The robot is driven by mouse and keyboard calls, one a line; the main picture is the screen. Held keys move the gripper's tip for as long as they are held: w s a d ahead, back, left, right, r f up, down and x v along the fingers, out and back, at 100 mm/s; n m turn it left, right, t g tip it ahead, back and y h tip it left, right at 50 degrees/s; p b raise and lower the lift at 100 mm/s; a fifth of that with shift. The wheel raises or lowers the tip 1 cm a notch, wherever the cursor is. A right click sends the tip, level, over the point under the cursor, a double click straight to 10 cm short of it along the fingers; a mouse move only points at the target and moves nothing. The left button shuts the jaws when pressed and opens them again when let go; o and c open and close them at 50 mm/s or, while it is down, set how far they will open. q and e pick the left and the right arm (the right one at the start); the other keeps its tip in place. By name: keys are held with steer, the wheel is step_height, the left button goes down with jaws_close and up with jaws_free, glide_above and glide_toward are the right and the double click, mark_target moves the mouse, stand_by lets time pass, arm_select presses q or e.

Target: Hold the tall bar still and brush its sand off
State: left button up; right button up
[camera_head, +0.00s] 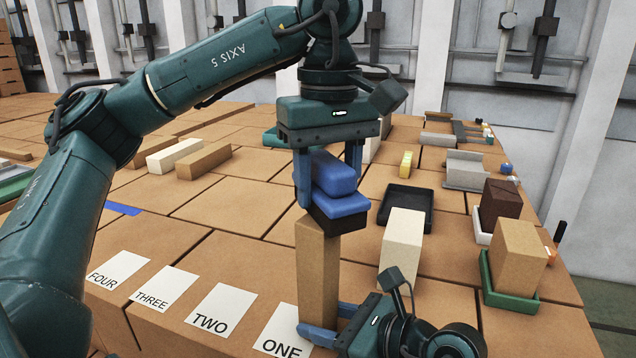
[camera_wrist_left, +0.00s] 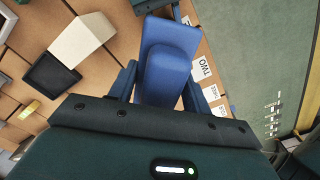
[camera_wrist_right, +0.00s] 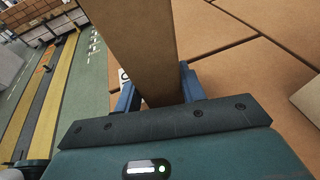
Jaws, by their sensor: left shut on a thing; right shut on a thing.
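The tall bar (camera_head: 316,270), tan and sandy, stands upright beside the card marked ONE (camera_head: 284,335). My right gripper (camera_head: 326,322) is shut on its lower part; the bar also rises between the fingers in the right wrist view (camera_wrist_right: 138,45). A blue brush (camera_head: 336,172) with dark bristles is held in my left gripper (camera_head: 330,188), which is shut on it. The bristles are at the bar's top end and appear to touch it. In the left wrist view the brush (camera_wrist_left: 168,70) fills the space between the fingers and hides the bar.
Cards marked TWO (camera_head: 221,310), THREE (camera_head: 164,289) and FOUR (camera_head: 117,269) lie to the left. Right of the bar stand a pale block (camera_head: 402,240), a black tray (camera_head: 417,198) and a tan block (camera_head: 516,255) in a green tray (camera_head: 508,301). The table's right edge is close behind them.

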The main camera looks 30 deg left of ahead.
arm_select(q)
steer(key=shift+s, duration=1.7)
steer(key=shift+s+r, duration=0.2)
steer(key=shift+r, duration=0.4)
steer(key=shift+s+r, duration=0.15)
steer(key=shift+r, duration=3.35)
arm_select(e)
steer(key=o, duration=0.8)
steer(key=shift+o, duration=0.2)
